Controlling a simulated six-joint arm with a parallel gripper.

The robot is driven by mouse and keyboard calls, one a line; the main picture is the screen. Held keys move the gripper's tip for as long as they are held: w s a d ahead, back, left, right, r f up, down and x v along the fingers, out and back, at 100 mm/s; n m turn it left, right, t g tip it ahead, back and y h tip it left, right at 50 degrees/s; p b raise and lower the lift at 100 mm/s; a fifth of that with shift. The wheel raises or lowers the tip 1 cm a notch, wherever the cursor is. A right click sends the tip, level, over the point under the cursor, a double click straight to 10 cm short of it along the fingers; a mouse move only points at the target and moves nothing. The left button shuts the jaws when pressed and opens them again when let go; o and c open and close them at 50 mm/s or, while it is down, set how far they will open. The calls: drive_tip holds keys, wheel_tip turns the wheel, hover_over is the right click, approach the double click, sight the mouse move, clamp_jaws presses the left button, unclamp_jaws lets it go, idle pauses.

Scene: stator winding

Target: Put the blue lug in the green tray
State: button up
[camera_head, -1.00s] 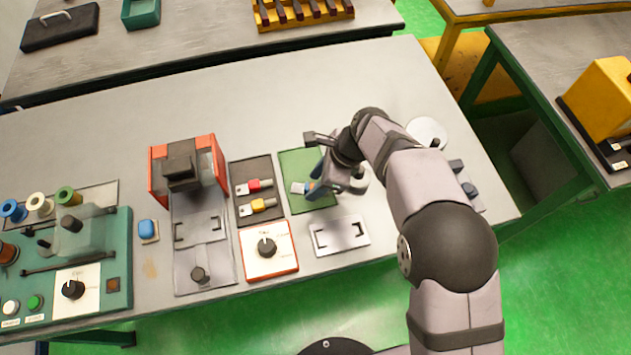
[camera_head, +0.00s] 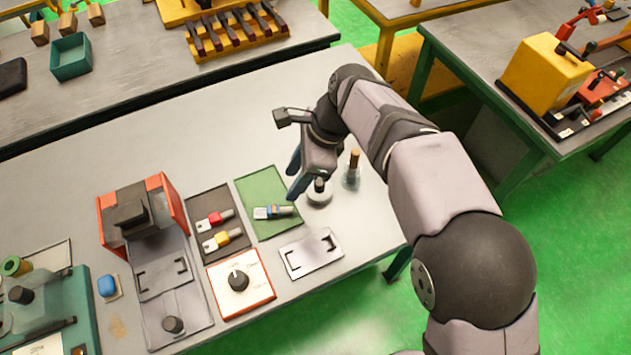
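The blue lug (camera_head: 272,212), with a silvery end and a blue band, lies flat on the green tray (camera_head: 262,184), toward its front part. My gripper (camera_head: 293,188) is above and to the right of the lug, near the tray's right edge and apart from the lug. Its blue fingertips point down and nothing shows between them. The gap between the fingers is not clear from this angle.
A dark tray (camera_head: 205,199) left of the green one holds a red lug (camera_head: 214,220) and a yellow lug (camera_head: 222,239). A dial box (camera_head: 240,282) and a metal plate (camera_head: 311,254) lie in front.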

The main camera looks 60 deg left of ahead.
drive_tip(key=w+d+n+t, duration=0.1)
drive_tip(key=w+d+t, duration=0.2)
drive_tip(key=w+d, duration=1.95)
drive_tip(key=w+d+f+n, duration=0.1)
drive_tip(key=w+d, duration=0.1)
drive_tip(key=d, duration=0.7)
drive_tip(key=w+d+f+n, duration=0.1)
drive_tip(key=w+d, duration=0.1)
drive_tip(key=d, duration=0.7)
drive_tip(key=s+d+f, duration=0.1)
drive_tip(key=s+d, duration=0.2)
drive_tip(key=d, duration=0.4)
drive_tip(key=s+d+f+n+t+h, duration=0.1)
drive_tip(key=s+d, duration=0.3)
drive_tip(key=d, duration=0.2)
drive_tip(key=shift+d+f+n+h, duration=0.25)
drive_tip(key=shift+d+n+h, duration=0.05)
drive_tip(key=shift+d, duration=0.1)
